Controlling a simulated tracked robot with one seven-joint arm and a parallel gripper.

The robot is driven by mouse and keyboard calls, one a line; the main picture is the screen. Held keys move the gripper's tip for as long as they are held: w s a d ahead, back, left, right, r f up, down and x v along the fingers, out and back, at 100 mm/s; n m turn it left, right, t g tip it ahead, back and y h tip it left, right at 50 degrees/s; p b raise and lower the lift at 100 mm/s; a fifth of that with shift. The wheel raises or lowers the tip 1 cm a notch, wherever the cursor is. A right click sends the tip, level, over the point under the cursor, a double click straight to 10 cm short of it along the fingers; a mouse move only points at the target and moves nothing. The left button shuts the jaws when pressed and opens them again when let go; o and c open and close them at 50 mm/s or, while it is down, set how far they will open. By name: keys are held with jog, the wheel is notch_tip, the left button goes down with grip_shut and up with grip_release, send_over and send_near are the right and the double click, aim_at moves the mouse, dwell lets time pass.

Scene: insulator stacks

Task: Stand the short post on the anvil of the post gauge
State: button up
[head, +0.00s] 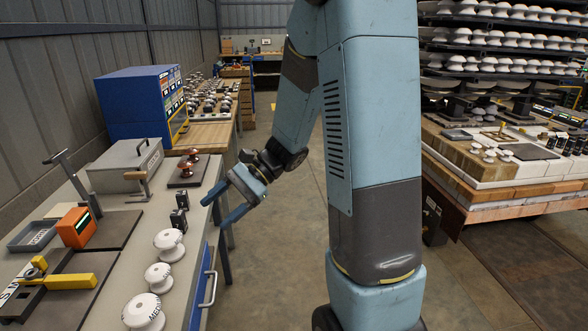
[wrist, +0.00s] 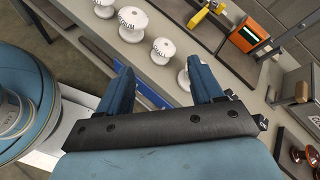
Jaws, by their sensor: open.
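Several white spool-shaped posts stand upright along the bench. In the head view they include a far one (head: 168,245), a smaller-looking one (head: 158,277) and a near one with lettering (head: 143,313). The wrist view shows the lettered one (wrist: 132,22), the smaller-looking one (wrist: 162,50) and another partly behind a finger. I cannot tell surely which is the short post. An orange box with a dark display (head: 76,227) stands by a dark upright, likely the post gauge; it also shows in the wrist view (wrist: 244,38). Its anvil is not clear. My gripper (head: 213,214) is open and empty beside the bench edge.
A yellow-armed fixture (head: 70,281) and a grey tray (head: 33,236) lie left of the posts. Two small black blocks (head: 180,210), a grey lidded case (head: 125,165) and red-brown insulators (head: 188,165) stand farther back. A drawer handle (head: 209,289) juts from the bench front.

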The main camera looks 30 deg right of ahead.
jog(key=s+d+r+n+t+h, duration=0.6)
jog(key=s+d+r+n+h, duration=0.4)
jog(key=s+r+h, duration=0.2)
jog(key=shift+s+d+r+t, duration=0.4)
jog(key=shift+s+r, duration=0.45)
jog(key=shift+s, duration=0.35)
jog(key=shift+s+d+r+n, duration=0.15)
jog(key=shift+d+r+n, duration=0.1)
jog(key=shift+r+n, duration=0.05)
jog(key=shift+c, duration=0.4)
